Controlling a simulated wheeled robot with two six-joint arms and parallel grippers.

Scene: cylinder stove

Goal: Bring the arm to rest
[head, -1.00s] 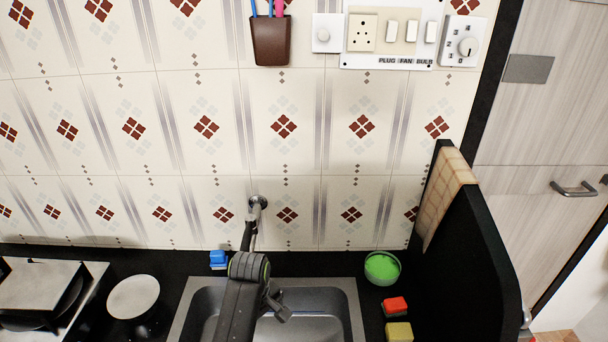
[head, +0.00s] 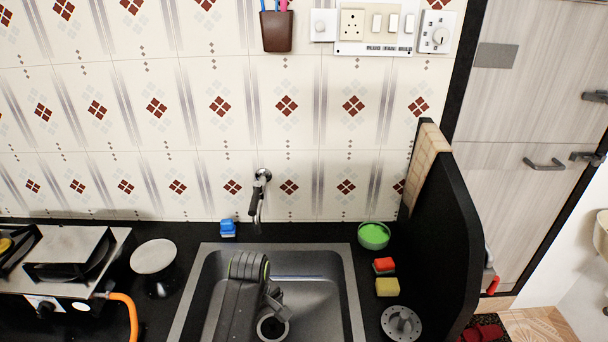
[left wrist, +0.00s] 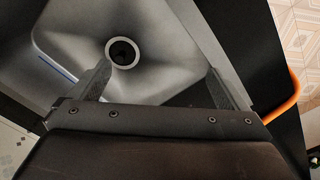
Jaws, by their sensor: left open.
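My left arm (head: 244,292) reaches up from the bottom of the head view over the sink (head: 303,262). In the left wrist view my left gripper (left wrist: 158,68) is open, with its two fingers wide apart and nothing between them. Beyond the fingers lie the grey sink basin (left wrist: 165,38) and its round drain (left wrist: 122,52). In the head view the arm hides part of the basin, and the fingertips cannot be made out clearly. My right gripper is in neither current view.
A stove (head: 65,262) with an orange hose (head: 131,318) and a round white-topped item (head: 154,257) stand left of the sink. A tap (head: 258,193) is behind it. A green bowl (head: 373,236), sponges (head: 387,287) and a black partition (head: 447,230) are at right.

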